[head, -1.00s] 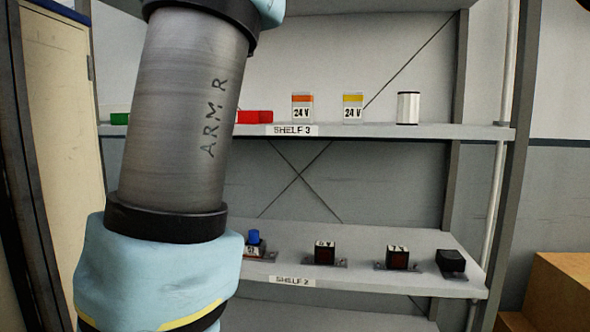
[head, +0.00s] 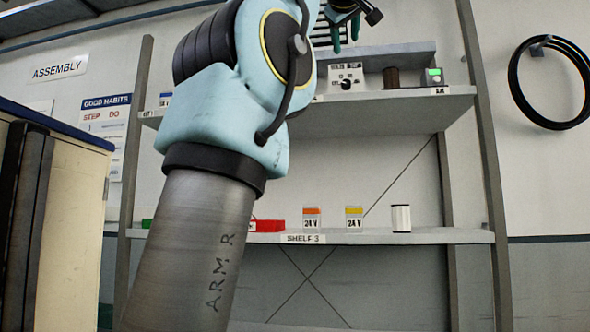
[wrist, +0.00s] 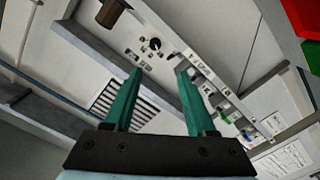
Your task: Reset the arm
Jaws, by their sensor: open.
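My arm, marked ARM R, rises in front of the shelving in the head view and bends over near the top shelf. My gripper (wrist: 158,95) shows in the wrist view with its two green fingers apart and nothing between them. Past the fingers, in the wrist view, is a panel with a black knob (wrist: 155,44). The same knob panel (head: 346,78) stands on the top shelf in the head view.
Shelf 3 (head: 455,237) holds a red block (head: 268,226), two 24 V boxes (head: 311,218) (head: 354,218) and a white cylinder (head: 401,218). A brown cylinder (head: 391,77) and a green-lit device (head: 434,77) are on the top shelf. A cabinet (head: 50,220) stands at the left.

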